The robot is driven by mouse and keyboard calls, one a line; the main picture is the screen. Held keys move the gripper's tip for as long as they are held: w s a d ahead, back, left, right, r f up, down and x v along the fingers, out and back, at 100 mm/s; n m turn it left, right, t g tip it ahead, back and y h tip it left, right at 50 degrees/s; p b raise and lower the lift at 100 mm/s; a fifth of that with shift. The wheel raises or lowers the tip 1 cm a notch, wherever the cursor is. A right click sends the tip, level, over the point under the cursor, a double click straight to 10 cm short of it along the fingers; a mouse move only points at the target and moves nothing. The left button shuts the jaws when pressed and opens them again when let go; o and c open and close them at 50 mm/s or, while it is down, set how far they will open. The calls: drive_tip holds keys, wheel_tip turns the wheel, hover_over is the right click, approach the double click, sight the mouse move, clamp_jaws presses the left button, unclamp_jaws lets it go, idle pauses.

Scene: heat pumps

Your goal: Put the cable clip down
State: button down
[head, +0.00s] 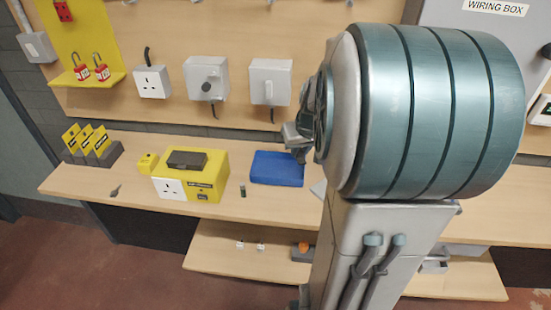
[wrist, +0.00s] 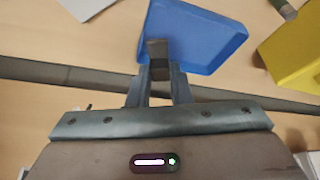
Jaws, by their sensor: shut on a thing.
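My gripper (wrist: 158,76) is shut on a small dark grey-brown piece, the cable clip (wrist: 157,50), which sticks up between the fingertips in the wrist view. The clip overlaps the near left part of a shallow blue tray (wrist: 206,38) there; its height above the tray is hard to tell. In the head view my gripper (head: 299,135) is at the right end of the blue tray (head: 277,169), partly behind my large wrist housing. The clip cannot be made out clearly in the head view.
A yellow box (head: 208,176) with a socket and a dark item on top stands left of the tray. A small dark cylinder (head: 243,191) stands between them. Yellow cards in a black holder (head: 92,152) are further left. The wall board with sockets rises behind the bench.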

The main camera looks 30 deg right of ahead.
drive_tip(key=w+a+f, duration=0.1)
drive_tip(key=w+a, duration=0.1)
drive_tip(key=w+a+f, duration=0.1)
drive_tip(key=w+f, duration=0.1)
drive_tip(key=shift+w+a+f+p, duration=0.15)
drive_tip(key=shift+a+f+p, duration=0.05)
drive_tip(key=shift+a+p, duration=0.2)
wheel_tip(320, 180, down, 4)
drive_tip(key=shift+f, duration=0.1)
drive_tip(key=c, duration=1.3)
unclamp_jaws()
drive_tip(key=d+v, duration=0.1)
drive_tip(key=v, duration=1.1)
drive_tip(key=s+a+n+g+y, duration=0.1)
drive_tip(key=s+a+n, duration=0.1)
drive_tip(key=s+a, duration=1.2)
drive_tip(key=shift+f, duration=0.1)
